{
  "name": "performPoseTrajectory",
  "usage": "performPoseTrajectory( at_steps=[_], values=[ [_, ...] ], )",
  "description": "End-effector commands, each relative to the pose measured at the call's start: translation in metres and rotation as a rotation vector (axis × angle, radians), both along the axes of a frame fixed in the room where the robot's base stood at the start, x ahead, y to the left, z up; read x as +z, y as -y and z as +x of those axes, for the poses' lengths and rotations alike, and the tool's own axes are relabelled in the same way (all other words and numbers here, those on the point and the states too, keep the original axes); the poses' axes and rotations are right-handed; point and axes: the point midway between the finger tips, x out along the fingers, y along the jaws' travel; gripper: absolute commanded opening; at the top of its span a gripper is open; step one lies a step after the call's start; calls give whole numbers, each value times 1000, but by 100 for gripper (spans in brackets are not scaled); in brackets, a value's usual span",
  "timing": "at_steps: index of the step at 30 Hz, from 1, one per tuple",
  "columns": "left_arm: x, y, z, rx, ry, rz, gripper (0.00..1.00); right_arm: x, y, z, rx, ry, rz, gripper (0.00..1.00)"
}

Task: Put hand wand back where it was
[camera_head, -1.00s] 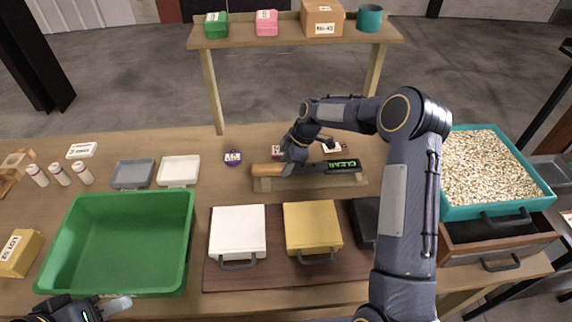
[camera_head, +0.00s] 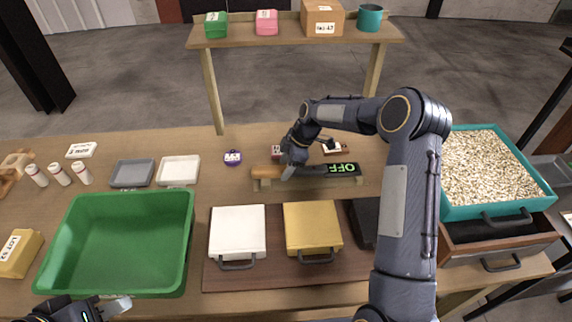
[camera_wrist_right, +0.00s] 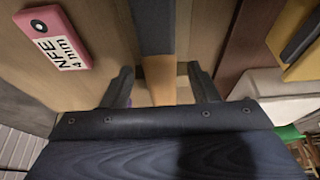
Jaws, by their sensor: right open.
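The hand wand has a tan handle (camera_head: 266,172) and a dark body with a lit panel (camera_head: 343,169) reading OFF. It lies lengthwise on a low wooden stand (camera_head: 262,187) at the middle of the table. The wand also shows in the right wrist view (camera_wrist_right: 152,28). My right gripper (camera_head: 290,170) is at the wand where handle meets body. Its fingers (camera_wrist_right: 162,86) stand apart on either side of the wand with gaps, in the right wrist view. My left gripper (camera_head: 105,310) is at the bottom left edge, partly cut off, away from the wand.
A pink tag (camera_wrist_right: 52,38) lies beside the right gripper. A green bin (camera_head: 72,240), a white case (camera_head: 238,228) and a yellow case (camera_head: 312,224) stand in front. A teal tray of pellets (camera_head: 470,211) is at the right. A shelf (camera_head: 290,36) stands behind.

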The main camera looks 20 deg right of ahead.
Motion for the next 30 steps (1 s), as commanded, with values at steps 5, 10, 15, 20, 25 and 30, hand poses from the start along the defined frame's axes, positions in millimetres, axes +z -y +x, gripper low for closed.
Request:
performPoseTrajectory(
  at_steps=[5,10,15,20,25,30],
  values=[
    [22,0,0,0,1,0,36,39,12,-2,-2,3,0,54],
    [36,0,0,0,1,0,36,74,26,-6,-2,4,-1,54],
    [37,0,0,0,0,0,36,99,37,-9,-1,3,-1,54],
    [37,0,0,0,0,0,36,113,42,-11,-2,2,1,54],
    [38,0,0,0,0,0,36,148,43,-31,-86,-1,-10,54],
    [37,0,0,0,0,0,36,212,39,-100,-359,-17,-8,54]
  ],
)
